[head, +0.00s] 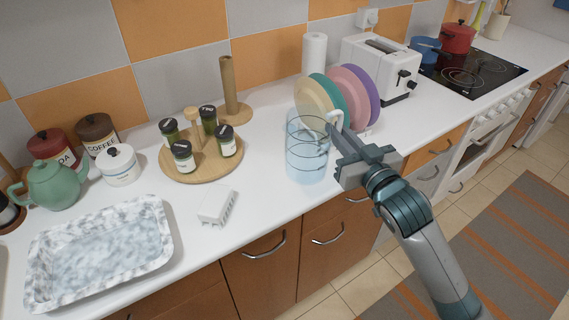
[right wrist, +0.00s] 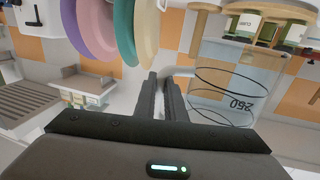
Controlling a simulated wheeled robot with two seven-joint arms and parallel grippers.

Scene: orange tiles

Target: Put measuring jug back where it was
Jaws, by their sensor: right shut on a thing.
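The measuring jug (head: 306,160) is clear, bluish and upright, with dark ring markings. It is near the counter's front edge, in front of the plates; I cannot tell whether its base touches the counter. My right gripper (head: 338,133) comes from the right and is shut on the jug's white handle. In the right wrist view the fingers (right wrist: 163,80) are close together, and the jug (right wrist: 228,82) appears upside down beside them with a "250" mark. The grip on the handle is partly hidden. My left gripper is not in view.
Coloured plates (head: 357,95) stand in a row just behind the jug, near a white toaster (head: 375,65). A round wooden spice stand (head: 201,165) is to the left, with a white block (head: 217,206) and a marbled tray (head: 155,215) further forward. Counter between stand and jug is clear.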

